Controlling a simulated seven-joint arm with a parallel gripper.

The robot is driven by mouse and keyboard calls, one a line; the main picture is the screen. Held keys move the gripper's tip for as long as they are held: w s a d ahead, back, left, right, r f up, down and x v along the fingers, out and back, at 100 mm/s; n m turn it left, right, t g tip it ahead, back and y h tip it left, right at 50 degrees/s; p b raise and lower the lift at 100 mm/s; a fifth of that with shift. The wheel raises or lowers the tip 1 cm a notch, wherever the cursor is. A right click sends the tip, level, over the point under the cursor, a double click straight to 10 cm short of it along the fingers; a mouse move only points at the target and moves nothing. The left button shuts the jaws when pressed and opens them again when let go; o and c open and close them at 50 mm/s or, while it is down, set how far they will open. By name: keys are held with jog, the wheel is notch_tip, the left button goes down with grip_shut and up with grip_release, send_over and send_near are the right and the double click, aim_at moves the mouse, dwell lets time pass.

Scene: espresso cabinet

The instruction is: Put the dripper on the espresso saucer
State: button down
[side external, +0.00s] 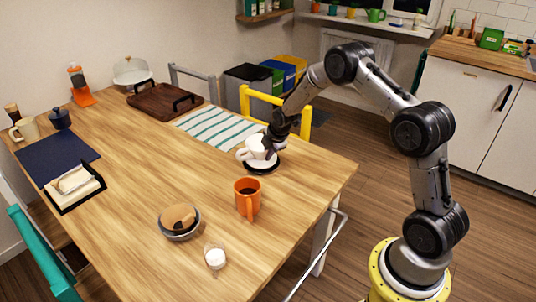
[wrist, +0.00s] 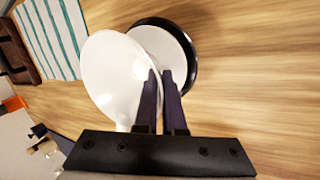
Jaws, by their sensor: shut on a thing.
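The white dripper (side external: 254,147) is in my gripper (side external: 270,144), held at its rim at the far right part of the table. In the wrist view my gripper (wrist: 159,74) has its two dark fingers close together at the right edge of the dripper (wrist: 110,75). The espresso saucer (side external: 262,169), dark-rimmed with a pale middle, lies below the dripper. In the wrist view the dripper covers the left part of the saucer (wrist: 192,57). I cannot tell whether the dripper touches the saucer.
An orange mug (side external: 247,197) stands just in front of the saucer. A bowl (side external: 180,222) and a small white cup (side external: 215,257) are nearer the front. A striped cloth (side external: 219,127) lies behind, beside a dark wooden tray (side external: 165,101). The table left of the saucer is clear.

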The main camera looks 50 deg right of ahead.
jog(key=shift+f, duration=0.1)
jog(key=c, duration=1)
grip_release()
